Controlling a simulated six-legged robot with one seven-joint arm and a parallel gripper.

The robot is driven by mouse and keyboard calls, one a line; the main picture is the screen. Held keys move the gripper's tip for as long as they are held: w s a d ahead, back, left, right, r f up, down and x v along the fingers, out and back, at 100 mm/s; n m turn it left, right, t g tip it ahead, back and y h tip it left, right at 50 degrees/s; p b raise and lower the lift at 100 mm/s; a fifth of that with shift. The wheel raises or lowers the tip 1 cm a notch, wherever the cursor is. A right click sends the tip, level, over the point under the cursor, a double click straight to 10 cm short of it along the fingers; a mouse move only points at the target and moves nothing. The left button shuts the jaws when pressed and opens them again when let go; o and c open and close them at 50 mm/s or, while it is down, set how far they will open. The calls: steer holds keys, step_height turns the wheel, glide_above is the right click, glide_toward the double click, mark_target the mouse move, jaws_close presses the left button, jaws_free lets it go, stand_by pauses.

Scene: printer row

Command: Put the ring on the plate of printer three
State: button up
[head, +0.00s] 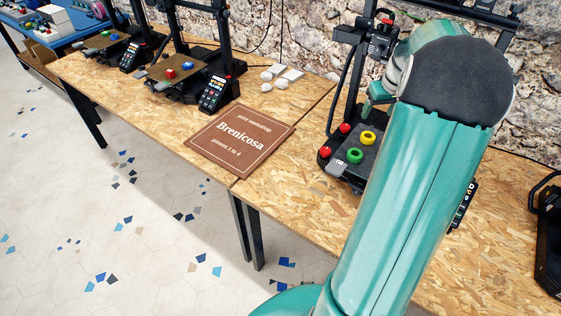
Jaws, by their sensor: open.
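A printer (348,62) stands on the right part of the wooden table, third from the left in the row. On its dark plate (376,155) sit a yellow ring (367,138) and, nearer the front, a green ring (355,156). They lie apart from each other. My gripper (374,100) is partly visible behind my teal arm, above the back of this plate. It is open, and I see nothing held in it. My arm hides the right side of the printer and of its plate.
Two more printers stand left; the nearer one's brown plate (157,72) holds a red and a blue piece. A brown sign (240,138) lies on the table (281,190). White pieces (267,76) lie behind it. Another dark machine (548,225) stands at the right edge.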

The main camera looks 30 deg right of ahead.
steer(key=a+r+n, duration=0.1)
steer(key=a+r, duration=0.2)
steer(key=a, duration=0.7)
steer(key=w+a+r+n+t, duration=0.1)
steer(key=a+r, duration=0.3)
steer(key=a, duration=0.5)
steer(key=a+r, duration=0.3)
steer(key=a, duration=0.7)
steer(key=s+a+n, duration=0.1)
steer(key=s+a, duration=0.5)
steer(key=a, duration=0.2)
steer(key=s+a+f+n+t+y, duration=0.1)
steer(key=s+a, duration=0.5)
steer(key=a, duration=0.3)
steer(key=shift+s+a+t, duration=0.2)
steer(key=shift+s+t, duration=0.05)
steer(key=shift+t, duration=0.05)
